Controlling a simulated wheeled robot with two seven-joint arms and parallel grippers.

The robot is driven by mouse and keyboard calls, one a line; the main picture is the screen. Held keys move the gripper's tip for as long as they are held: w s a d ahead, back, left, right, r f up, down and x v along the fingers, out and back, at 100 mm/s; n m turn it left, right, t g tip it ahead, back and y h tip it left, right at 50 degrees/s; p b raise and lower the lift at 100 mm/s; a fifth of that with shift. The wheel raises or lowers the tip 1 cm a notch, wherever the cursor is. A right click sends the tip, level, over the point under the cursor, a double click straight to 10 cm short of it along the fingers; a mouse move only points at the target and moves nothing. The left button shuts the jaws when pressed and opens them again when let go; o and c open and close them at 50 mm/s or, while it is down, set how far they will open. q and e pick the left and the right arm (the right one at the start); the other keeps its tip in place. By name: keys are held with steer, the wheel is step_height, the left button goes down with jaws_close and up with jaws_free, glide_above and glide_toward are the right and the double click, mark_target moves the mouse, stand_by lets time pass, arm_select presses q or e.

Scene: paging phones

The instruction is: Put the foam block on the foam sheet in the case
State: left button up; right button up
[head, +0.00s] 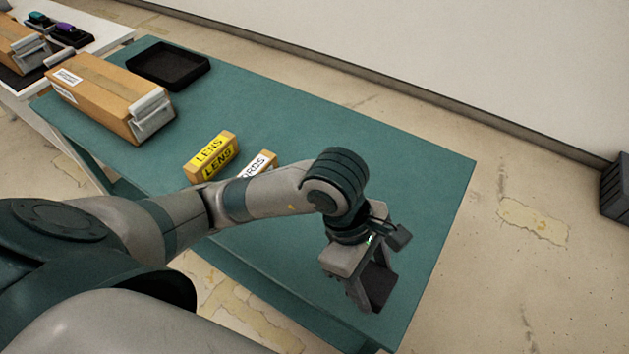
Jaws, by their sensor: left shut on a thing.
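My left gripper (362,287) is over the near right end of the green table. It is shut on a dark block (380,283), which looks like the foam block; the fingers hide part of it. I cannot tell the gap between the block and the table top. I cannot make out a case or a foam sheet for certain. A shallow black tray (168,64) lies empty at the far left of the green table, well away from the gripper. My right gripper is not in view.
On the green table (400,155) stand a long cardboard box (105,92) with a grey end, a yellow LENS box (211,156) and a white-labelled box (262,163) partly behind my arm. A white table (100,29) holds small devices. The table's right part is mostly clear.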

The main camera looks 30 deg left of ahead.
arm_select(q)
steer(key=shift+w+a+f+m, duration=0.25)
steer(key=shift+a+f+m, duration=0.15)
steer(key=shift+m, duration=0.1)
steer(key=w+a+f+m+g, duration=0.1)
steer(key=m, duration=0.1)
steer(key=w+a+f+m+g, duration=0.1)
steer(key=a+m, duration=0.1)
steer(key=w+a+f+m+g+y, duration=0.1)
steer(key=a+f+m, duration=0.1)
steer(key=m, duration=0.1)
steer(key=shift+w+a, duration=0.1)
steer(key=shift+w, duration=0.15)
steer(key=w+a+f+m+y, duration=0.1)
steer(key=a+m, duration=0.1)
steer(key=m, duration=0.1)
steer(key=w+a+f+m+g+y, duration=0.1)
steer(key=a+m, duration=0.2)
steer(key=w+a+f+m+y, duration=0.1)
steer(key=a+m, duration=0.1)
steer(key=a, duration=0.1)
steer(key=shift+w+a+f+m, duration=0.2)
steer(key=shift+w+a+m, duration=0.05)
steer(key=shift+w+m, duration=0.15)
steer(key=shift+a+f+m, duration=0.1)
steer(key=shift+a+m, duration=0.2)
steer(key=shift+a, duration=0.15)
